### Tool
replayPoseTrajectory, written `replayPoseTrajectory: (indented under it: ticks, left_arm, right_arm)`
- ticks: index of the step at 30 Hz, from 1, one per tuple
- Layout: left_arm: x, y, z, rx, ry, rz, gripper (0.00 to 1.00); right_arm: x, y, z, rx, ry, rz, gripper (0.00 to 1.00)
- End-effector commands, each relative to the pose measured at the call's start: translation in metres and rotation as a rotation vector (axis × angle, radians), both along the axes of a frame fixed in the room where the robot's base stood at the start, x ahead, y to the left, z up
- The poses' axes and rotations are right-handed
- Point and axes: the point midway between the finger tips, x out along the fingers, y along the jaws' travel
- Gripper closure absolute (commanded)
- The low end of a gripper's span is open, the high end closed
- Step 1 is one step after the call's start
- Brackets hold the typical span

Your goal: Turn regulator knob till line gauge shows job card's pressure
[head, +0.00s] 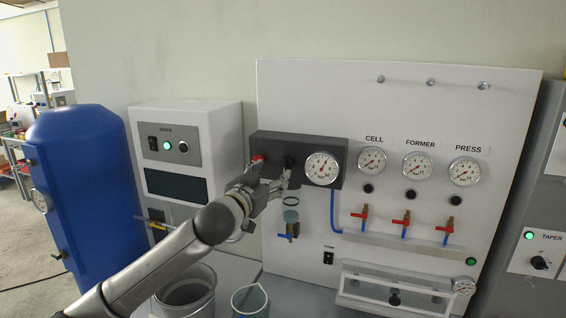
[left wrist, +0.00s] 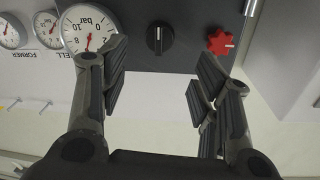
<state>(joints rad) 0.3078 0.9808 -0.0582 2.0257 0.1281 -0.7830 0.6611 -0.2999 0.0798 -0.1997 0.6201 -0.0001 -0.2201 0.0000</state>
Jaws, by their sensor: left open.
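A dark regulator block (head: 300,145) is mounted on the white panel. It carries a red knob (head: 258,159), a black knob (head: 288,162) and a round gauge (head: 322,168). The upside-down left wrist view shows the gauge (left wrist: 88,30), the black knob (left wrist: 160,38) with a white mark, and the red star-shaped knob (left wrist: 221,43). The gauge's red needle points roughly to the top of its dial; I cannot read the exact value. My left gripper (head: 275,182) is open and empty, its fingers (left wrist: 162,62) apart, just below the black knob. I cannot make out a job card.
CELL (head: 372,160), FORMER (head: 417,166) and PRESS (head: 465,172) gauges sit to the right, above red-handled valves (head: 404,221). A blue tank (head: 85,190) and a dryer box (head: 190,140) stand left. Buckets (head: 187,290) stand below my arm.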

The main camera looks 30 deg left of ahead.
Motion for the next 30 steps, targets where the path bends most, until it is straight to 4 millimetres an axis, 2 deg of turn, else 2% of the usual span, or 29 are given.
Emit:
replayPoseTrajectory:
  ticks: [1,3,9,15,21,30]
  left_arm:
    - [0.009,0.002,0.006,-0.003,-0.002,0.001,0.43]
    - [0.020,0.004,0.006,-0.004,-0.001,0.002,0.43]
    - [0.049,0.010,0.005,-0.002,0.000,0.001,0.43]
    - [0.071,0.013,0.002,-0.002,0.001,0.001,0.43]
    - [0.080,0.015,0.000,0.001,0.001,0.000,0.43]
    - [0.082,0.015,-0.001,0.002,0.002,-0.001,0.43]
  right_arm:
    - [0.000,0.001,0.009,0.001,0.000,0.000,0.49]
    - [0.000,0.002,0.015,0.002,0.000,-0.001,0.49]
    - [0.000,0.002,0.031,0.002,0.000,-0.001,0.49]
    - [0.000,0.002,0.040,0.002,0.000,-0.001,0.49]
    - [0.000,0.002,0.044,0.002,0.000,-0.001,0.49]
    - [0.000,0.001,0.044,0.001,0.000,0.000,0.49]
